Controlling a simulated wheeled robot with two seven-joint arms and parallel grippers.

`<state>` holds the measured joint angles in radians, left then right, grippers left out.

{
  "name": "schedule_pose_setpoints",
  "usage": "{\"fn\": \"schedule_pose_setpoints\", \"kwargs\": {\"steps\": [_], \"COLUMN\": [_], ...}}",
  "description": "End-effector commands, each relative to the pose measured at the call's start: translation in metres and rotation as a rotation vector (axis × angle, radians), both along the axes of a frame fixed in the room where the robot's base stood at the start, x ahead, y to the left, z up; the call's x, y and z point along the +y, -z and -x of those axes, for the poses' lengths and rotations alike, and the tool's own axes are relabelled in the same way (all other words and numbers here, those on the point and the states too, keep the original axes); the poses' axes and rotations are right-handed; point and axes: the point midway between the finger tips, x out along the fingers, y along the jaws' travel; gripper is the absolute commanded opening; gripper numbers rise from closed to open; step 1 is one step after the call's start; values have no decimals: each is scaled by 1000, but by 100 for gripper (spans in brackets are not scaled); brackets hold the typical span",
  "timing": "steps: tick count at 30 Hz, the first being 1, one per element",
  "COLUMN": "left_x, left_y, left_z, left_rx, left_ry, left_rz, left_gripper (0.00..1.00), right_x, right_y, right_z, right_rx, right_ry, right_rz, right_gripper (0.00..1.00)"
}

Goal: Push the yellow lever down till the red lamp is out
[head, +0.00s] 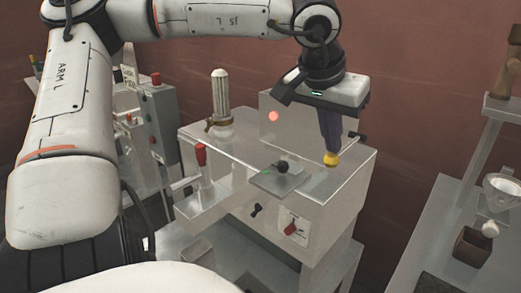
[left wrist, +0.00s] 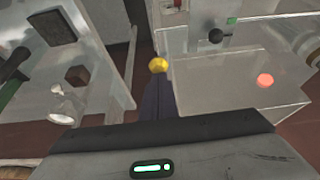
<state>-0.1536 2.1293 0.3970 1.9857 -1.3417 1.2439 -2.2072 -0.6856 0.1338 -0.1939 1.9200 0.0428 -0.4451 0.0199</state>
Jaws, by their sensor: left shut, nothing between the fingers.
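The yellow lever's round knob (head: 331,160) shows at the right part of the machine's top; its stem is hard to make out. It also shows in the left wrist view (left wrist: 158,65), just beyond my fingertips. My left gripper (head: 330,147) is shut and empty, pointing down with its dark fingers right at the top of the knob. The fingers show in the left wrist view (left wrist: 158,84) too. Whether they touch the knob I cannot tell. The red lamp (head: 273,116) glows on the upright box at the machine's back, also in the left wrist view (left wrist: 265,80). My right gripper is out of view.
The pale machine (head: 335,195) has a small plate (head: 277,184) with a black knob, a red-handled lever (head: 201,156) and a ribbed white cylinder (head: 220,93). A grey control box (head: 160,125) stands at left. A side bench (head: 425,230) with a funnel stand is at right.

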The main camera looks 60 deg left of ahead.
Motion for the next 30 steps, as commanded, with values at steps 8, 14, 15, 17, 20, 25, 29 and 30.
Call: {"fn": "schedule_pose_setpoints", "kwargs": {"steps": [8,14,15,17,20,25,29,30], "left_x": [1,2,2,3,3,4,4,3], "left_y": [20,35,39,44,51,57,49,45], "left_z": [-4,-7,-8,-9,-10,-12,-11,-11], "left_rx": [1,1,1,1,1,-1,0,0], "left_ry": [0,0,0,0,0,0,0,0], "left_rz": [-1,-1,-1,-1,-1,-1,-1,0], "left_gripper": [0,0,0,0,0,0,0,0], "right_x": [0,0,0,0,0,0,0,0], "right_y": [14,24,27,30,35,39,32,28], "right_z": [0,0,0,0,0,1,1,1], "right_rx": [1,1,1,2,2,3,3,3], "right_ry": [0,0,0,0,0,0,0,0], "right_rz": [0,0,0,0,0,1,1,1], "right_gripper": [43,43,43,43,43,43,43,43]}}
